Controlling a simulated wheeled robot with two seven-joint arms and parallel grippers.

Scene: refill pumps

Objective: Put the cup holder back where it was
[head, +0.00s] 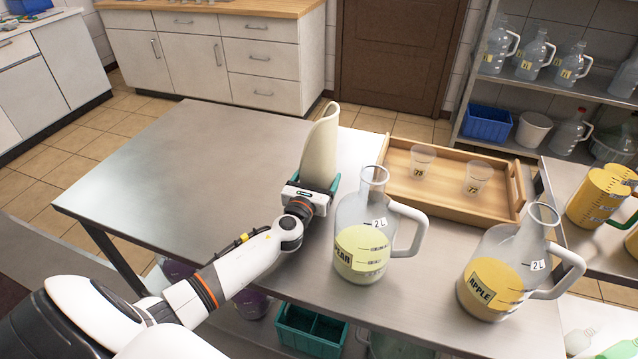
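A tall cream holder (321,147), curved and open at its slanted top, appears to be the cup holder. It stands about upright near the far edge of the steel table (200,165). My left gripper (318,183) has its teal fingers around the lower part of the holder and looks shut on it. The holder's base is hidden behind the gripper, so I cannot tell whether it touches the table. My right gripper is not in view.
A PEAR jug (358,245) stands just right of my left gripper, and an APPLE jug (492,275) farther right. A wooden tray (440,204) with two clear cups (421,160) lies behind them. The table's left half is clear. A teal caddy (310,333) sits below.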

